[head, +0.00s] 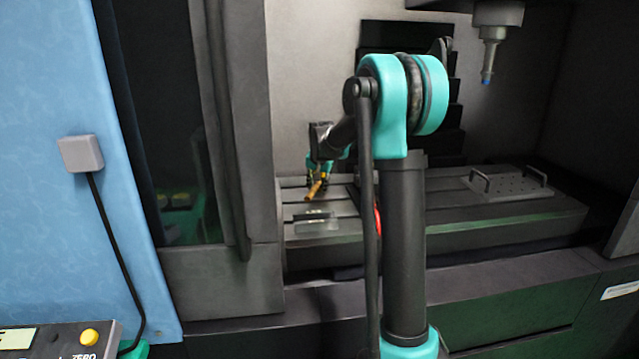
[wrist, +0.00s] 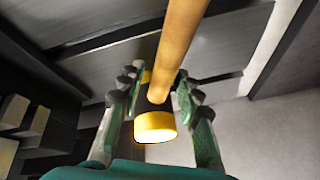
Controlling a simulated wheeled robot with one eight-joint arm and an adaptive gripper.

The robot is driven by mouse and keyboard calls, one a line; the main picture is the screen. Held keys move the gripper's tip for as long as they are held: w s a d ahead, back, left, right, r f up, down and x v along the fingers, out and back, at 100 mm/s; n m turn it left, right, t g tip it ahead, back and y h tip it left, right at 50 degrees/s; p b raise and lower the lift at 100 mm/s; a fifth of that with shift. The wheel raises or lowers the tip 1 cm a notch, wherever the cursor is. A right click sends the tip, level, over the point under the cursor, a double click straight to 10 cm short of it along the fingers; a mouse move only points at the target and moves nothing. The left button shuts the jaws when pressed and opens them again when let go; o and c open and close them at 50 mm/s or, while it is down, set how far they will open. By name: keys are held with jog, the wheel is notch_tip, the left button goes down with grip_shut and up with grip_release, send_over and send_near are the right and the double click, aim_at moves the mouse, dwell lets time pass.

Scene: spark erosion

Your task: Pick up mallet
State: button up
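The mallet has a light wooden handle and a dark head with yellow faces. The handle runs up and toward the camera at a slant. In the head view the mallet (head: 315,189) shows as a small tan stick slanting down to the left from my gripper (head: 318,170), over the slotted machine table (head: 340,208). Its head is mostly hidden there by the fingers.
A clear block (head: 317,222) lies on the table's front part. A dark plate with two handles (head: 508,184) sits on its right side. A spindle with a blue tip (head: 487,70) hangs above at right. A dark door frame (head: 230,130) stands at left.

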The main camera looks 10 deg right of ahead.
grip_shut()
dwell(0.4)
notch_tip(320, 180, up, 20)
dwell(0.5)
jog(key=shift+r, duration=0.1)
notch_tip(320, 180, up, 9)
dwell(0.8)
jog(key=shift+s+d, duration=0.1)
